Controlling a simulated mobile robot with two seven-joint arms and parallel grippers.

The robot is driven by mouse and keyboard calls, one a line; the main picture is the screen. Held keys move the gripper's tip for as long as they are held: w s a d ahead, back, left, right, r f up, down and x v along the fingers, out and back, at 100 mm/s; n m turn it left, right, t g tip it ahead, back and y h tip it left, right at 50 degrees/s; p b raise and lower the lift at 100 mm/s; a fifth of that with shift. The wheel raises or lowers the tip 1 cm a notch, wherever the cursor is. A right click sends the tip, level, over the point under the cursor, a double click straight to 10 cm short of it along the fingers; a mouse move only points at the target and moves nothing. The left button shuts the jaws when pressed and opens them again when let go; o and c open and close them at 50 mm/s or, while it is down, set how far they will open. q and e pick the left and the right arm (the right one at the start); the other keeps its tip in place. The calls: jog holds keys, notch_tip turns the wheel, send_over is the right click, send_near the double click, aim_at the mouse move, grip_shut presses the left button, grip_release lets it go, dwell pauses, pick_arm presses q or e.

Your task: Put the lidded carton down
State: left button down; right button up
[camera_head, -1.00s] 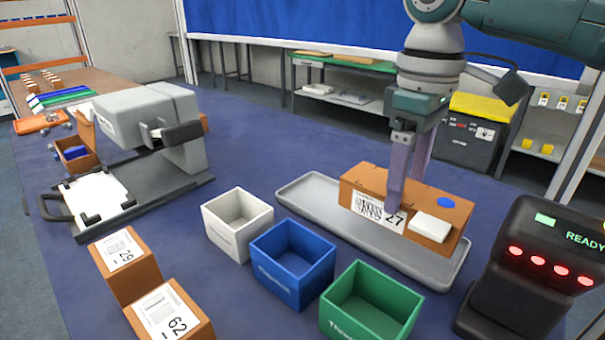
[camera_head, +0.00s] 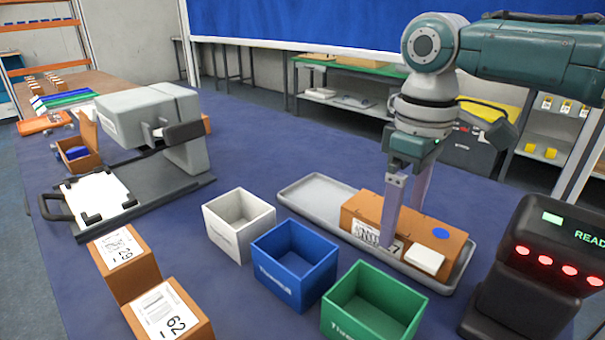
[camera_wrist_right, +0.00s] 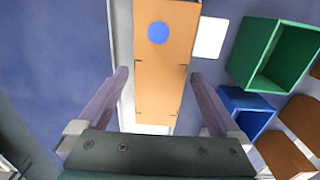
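The lidded carton (camera_head: 400,212) is a long orange-brown box lying in the grey tray (camera_head: 314,194). Its top has a blue dot (camera_head: 440,233); a barcode label with "27" and a white block (camera_head: 425,260) are on its near side. My right gripper (camera_head: 404,222) is above it with one finger on each side. In the right wrist view the carton (camera_wrist_right: 163,75) lies between the fingertips (camera_wrist_right: 159,75), with a visible gap on each side, so the gripper is open. The near finger hides part of the label. My left gripper is not in view.
White (camera_head: 238,222), blue (camera_head: 294,264) and green (camera_head: 374,302) bins stand in front of the tray. A dark scanner (camera_head: 535,265) with red lights is at the right. Two labelled boxes (camera_head: 125,262) (camera_head: 170,315) are at the front left. The tray's left end is bare.

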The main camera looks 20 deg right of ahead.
aim_at(401, 219)
notch_tip(401, 219, up, 12)
jog(key=p, duration=0.2)
jog(key=shift+r, duration=0.15)
jog(key=shift+a, duration=0.1)
dwell(0.5)
